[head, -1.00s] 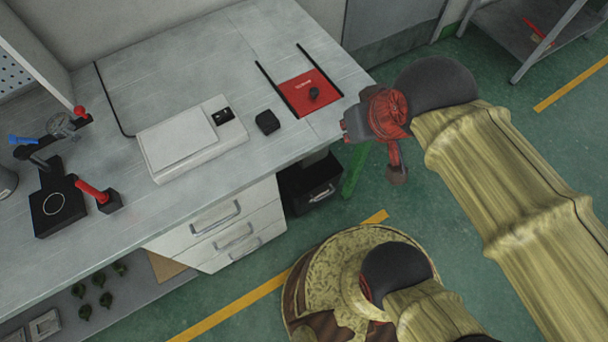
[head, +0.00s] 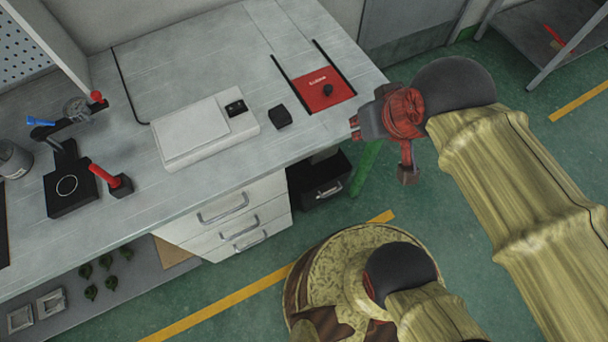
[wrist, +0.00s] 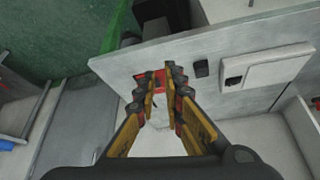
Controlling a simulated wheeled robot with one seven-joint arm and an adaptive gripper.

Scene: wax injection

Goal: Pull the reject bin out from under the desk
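The reject bin appears to be the black bin (head: 318,190) with a handle on its front, standing on the floor under the desk (head: 225,60), between the white drawer unit and a green leg. The desktop hides its upper back part. A dark shape at the top of the wrist view (wrist: 158,12) looks like the same bin, partly cut off. My gripper (head: 355,128) is beside the desk's right corner in the head view, above and apart from the bin. In the wrist view my gripper (wrist: 161,76) has a gap between its fingertips and nothing held.
The green leg (head: 365,168) stands just right of the bin. The drawer unit (head: 230,225) with handles stands left of it. A red mat (head: 322,90), a white scale (head: 205,130) and a small black box (head: 280,117) lie on the desk. Green floor in front is open.

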